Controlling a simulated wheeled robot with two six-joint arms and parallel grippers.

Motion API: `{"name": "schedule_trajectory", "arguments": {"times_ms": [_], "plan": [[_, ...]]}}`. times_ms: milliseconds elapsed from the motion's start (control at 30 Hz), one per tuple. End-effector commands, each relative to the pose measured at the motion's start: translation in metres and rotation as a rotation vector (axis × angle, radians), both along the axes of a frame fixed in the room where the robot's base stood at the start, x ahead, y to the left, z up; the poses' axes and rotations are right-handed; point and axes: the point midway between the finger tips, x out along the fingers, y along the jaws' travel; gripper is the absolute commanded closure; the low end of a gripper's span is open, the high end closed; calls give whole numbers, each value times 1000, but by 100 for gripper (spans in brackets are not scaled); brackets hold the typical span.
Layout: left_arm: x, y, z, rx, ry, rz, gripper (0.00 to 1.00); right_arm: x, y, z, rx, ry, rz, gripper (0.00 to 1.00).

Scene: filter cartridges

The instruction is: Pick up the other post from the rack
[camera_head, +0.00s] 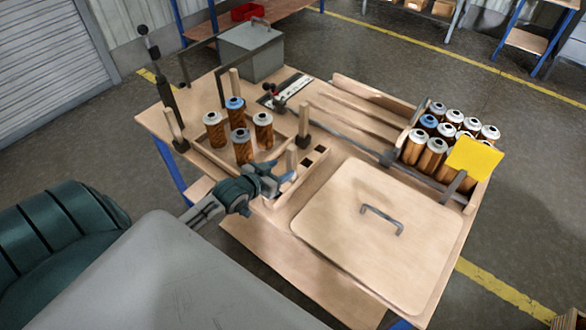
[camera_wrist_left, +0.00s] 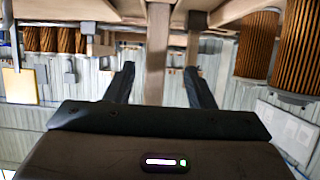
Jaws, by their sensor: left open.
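A wooden post (camera_head: 291,158) stands upright in the small rack (camera_head: 314,163), which has dark square holes, at the tray's right corner. My left gripper (camera_head: 277,174) is open right beside this post. In the left wrist view, the post (camera_wrist_left: 158,45) shows between the two spread fingers (camera_wrist_left: 159,72), with a gap on each side. Two other wooden posts stand upright in dark bases, one at the tray's left (camera_head: 173,126) and one at its right (camera_head: 304,122). Another post (camera_head: 234,80) rises at the back. My right gripper is not in view.
Several filter cartridges (camera_head: 239,146) stand in the wooden tray (camera_head: 212,155) close to the gripper. A wooden lid (camera_head: 340,215) with a metal handle lies at the right. Behind it is a crate of cartridges (camera_head: 480,196) with a yellow card (camera_head: 474,157). A grey box (camera_head: 250,52) stands at the back.

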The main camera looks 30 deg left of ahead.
Motion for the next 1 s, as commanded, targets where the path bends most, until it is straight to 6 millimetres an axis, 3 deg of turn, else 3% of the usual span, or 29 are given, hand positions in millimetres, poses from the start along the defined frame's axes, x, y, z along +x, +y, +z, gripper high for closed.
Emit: {"name": "schedule_trajectory", "arguments": {"times_ms": [333,600,900,933,1000], "plan": [[30,-4,-10,-1,1,2,51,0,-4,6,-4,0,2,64],[64,-11,-22,0,1,1,51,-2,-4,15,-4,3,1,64],[69,-11,-26,2,2,-1,51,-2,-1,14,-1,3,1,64],[69,-11,-26,2,2,-1,53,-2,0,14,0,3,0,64],[69,-11,-26,2,2,-1,67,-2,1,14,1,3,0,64]]}}
